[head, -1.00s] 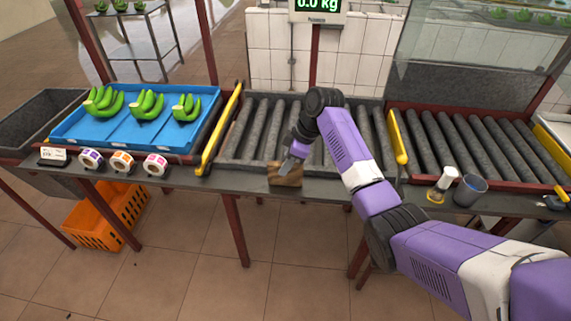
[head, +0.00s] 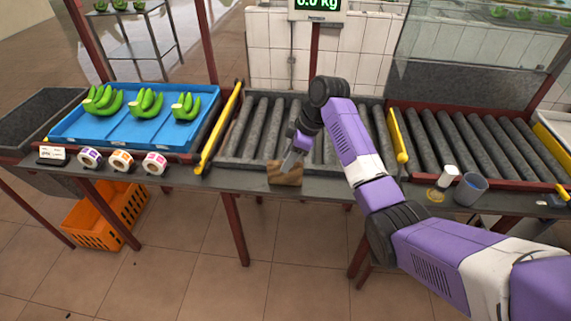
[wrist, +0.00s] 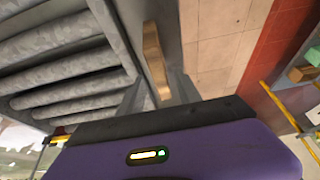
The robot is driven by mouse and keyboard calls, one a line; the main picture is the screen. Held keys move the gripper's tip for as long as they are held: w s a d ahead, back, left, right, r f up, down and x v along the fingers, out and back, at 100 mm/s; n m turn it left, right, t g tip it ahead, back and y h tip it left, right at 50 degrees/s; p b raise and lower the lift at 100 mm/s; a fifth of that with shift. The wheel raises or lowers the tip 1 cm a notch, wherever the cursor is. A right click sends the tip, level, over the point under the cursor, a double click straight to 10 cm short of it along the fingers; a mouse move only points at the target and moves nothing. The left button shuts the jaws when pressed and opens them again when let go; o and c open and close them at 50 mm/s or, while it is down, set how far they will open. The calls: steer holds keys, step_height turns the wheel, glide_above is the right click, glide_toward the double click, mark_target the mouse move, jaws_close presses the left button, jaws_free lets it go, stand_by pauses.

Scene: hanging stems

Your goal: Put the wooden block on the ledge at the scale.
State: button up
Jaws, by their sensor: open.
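The wooden block (head: 285,176) sits on the dark ledge (head: 225,182) at the front of the scale's roller section (head: 262,128). My gripper (head: 291,163) is at the block, with its fingers pointing down to it. In the wrist view the block (wrist: 155,60) lies between the two spread fingertips of my gripper (wrist: 157,88). The fingers are open and no grip on the block shows. The scale display (head: 317,6) above the rollers reads about 0.0 kg. The forearm hides part of the rollers.
A blue tray (head: 130,143) with green banana bunches stands at the left. Label rolls (head: 122,161) sit on the ledge below it. Yellow guide bars (head: 397,137) flank the scale rollers. A grey cup (head: 470,190) and a small bottle (head: 448,178) stand at the right. An orange crate (head: 105,215) is below.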

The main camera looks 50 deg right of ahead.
steer(key=v, duration=0.9)
steer(key=shift+r, duration=0.3)
steer(key=s+a+r+p, duration=0.2)
steer(key=s+a+p, duration=0.4)
steer(key=a, duration=0.3)
steer(key=shift+s+a, duration=0.2)
steer(key=shift+s, duration=0.5)
